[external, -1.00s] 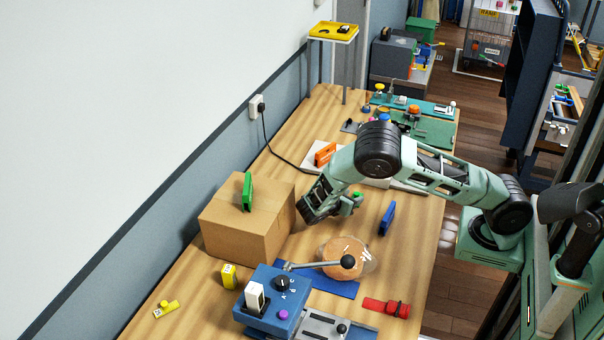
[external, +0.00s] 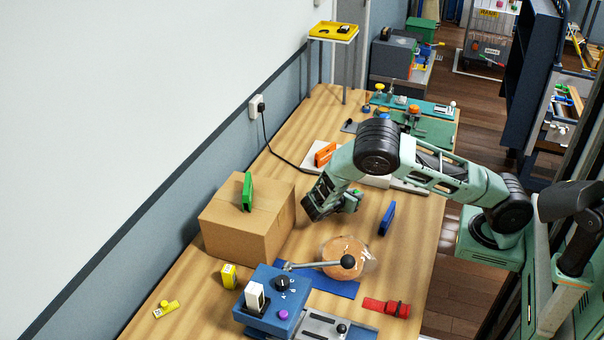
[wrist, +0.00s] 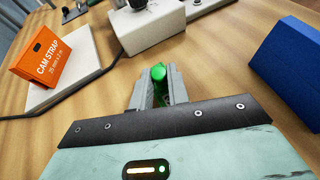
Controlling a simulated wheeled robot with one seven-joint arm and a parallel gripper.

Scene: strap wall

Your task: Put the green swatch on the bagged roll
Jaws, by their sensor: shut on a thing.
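My gripper (wrist: 158,88) is shut on a small green thing (wrist: 158,73), taken to be the green swatch, which shows between the two grey fingers in the wrist view. In the external view my gripper (external: 350,200) is over the middle of the table, right of the cardboard box, with little of the green showing. The bagged roll (external: 342,248), a tan-orange roll in a clear bag, lies nearer the camera, below my gripper in the picture and apart from it. A lever with a black knob crosses in front of it.
A blue block (external: 387,218) stands right of my gripper. An orange cam strap box (wrist: 47,60) is on a white board. A blue control box (external: 272,300) and red strap (external: 388,307) are in front.

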